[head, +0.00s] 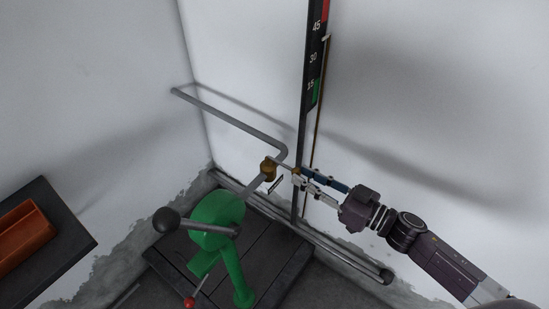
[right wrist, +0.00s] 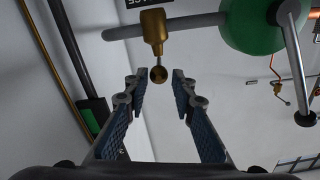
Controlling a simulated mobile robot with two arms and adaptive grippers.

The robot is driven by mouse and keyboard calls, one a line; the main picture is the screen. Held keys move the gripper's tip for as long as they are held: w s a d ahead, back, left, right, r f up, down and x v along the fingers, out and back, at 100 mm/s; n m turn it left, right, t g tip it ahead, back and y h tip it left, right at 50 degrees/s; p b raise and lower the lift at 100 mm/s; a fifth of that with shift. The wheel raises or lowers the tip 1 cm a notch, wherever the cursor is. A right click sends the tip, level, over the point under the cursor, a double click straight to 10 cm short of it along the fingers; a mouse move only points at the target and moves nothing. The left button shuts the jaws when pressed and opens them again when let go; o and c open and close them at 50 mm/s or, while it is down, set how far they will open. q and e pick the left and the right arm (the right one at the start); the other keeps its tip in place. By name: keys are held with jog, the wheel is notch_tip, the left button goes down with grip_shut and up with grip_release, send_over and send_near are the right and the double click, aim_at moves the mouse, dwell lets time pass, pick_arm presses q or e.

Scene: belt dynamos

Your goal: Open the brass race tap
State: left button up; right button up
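The brass race tap (head: 268,171) sits on the grey pipe behind the green machine in the head view. My right gripper (head: 297,176) is just right of the tap in the head view. My left gripper is not in view.
A green machine (head: 216,212) with a ball-ended crank (head: 166,220) stands on a dark wooden base (head: 172,262). A vertical scale with numbers (head: 315,60) and a thin rod (head: 321,110) stand by the wall. An orange tray (head: 22,238) rests on a dark table at left.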

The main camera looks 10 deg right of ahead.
aim_at(275, 160)
jog(key=p+x, duration=0.1)
jog(key=x, duration=0.9)
jog(key=shift+w+f, duration=0.1)
jog(key=shift+w, duration=0.05)
jog(key=shift+c, duration=0.5)
grip_shut()
jog(key=shift+d, duration=0.1)
